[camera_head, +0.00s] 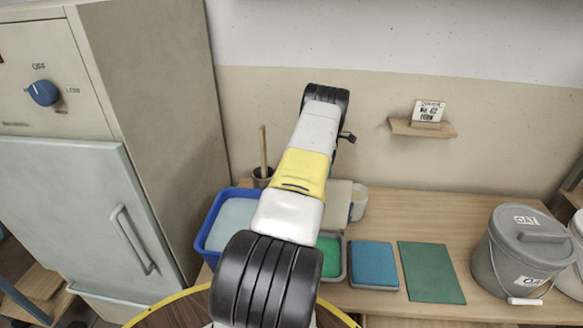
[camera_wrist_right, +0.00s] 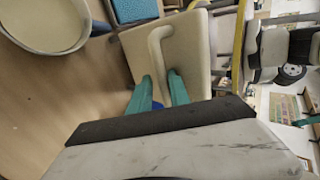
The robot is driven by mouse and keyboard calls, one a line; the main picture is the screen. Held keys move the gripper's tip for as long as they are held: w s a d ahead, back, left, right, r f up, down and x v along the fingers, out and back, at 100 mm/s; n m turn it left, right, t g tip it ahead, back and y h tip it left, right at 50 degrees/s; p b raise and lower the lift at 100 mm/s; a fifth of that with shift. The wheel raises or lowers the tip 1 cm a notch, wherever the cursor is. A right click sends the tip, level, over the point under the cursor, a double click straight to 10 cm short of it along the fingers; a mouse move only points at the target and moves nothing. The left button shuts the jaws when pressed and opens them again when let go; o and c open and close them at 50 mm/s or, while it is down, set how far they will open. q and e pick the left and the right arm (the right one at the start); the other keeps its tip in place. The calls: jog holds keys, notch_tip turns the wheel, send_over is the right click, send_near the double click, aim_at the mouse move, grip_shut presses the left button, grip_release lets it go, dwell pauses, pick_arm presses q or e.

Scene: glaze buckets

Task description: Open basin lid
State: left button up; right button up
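The basin (camera_head: 332,258) is a grey-rimmed tray with a green inside, partly hidden by my right arm. The pale beige basin lid (camera_head: 340,203) stands raised at its back, also partly hidden by the arm. In the right wrist view the lid (camera_wrist_right: 190,68) fills the middle, with its bar handle (camera_wrist_right: 160,52). The teal fingertips of my right gripper (camera_wrist_right: 161,86) are on both sides of the handle's near end and appear closed on it. The head view hides this gripper behind the arm. My left gripper is in neither view.
A blue tub (camera_head: 230,222) stands left of the basin. A blue block (camera_head: 373,264), a green mat (camera_head: 430,271) and a grey lidded bucket (camera_head: 520,245) are to its right. A small white cup (camera_head: 359,202) is behind. A wall shelf (camera_head: 423,128) holds a card.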

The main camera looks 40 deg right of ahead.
jog(key=shift+o, duration=0.4)
jog(key=shift+r, duration=0.2)
jog(key=r, duration=0.3)
jog(key=shift+s+a+r, duration=0.15)
jog(key=shift+a+r, duration=0.1)
jog(key=shift+r, duration=0.1)
jog(key=s+a+r, duration=0.1)
jog(key=s+a, duration=0.7)
jog(key=a, duration=0.5)
jog(key=shift+a, duration=0.1)
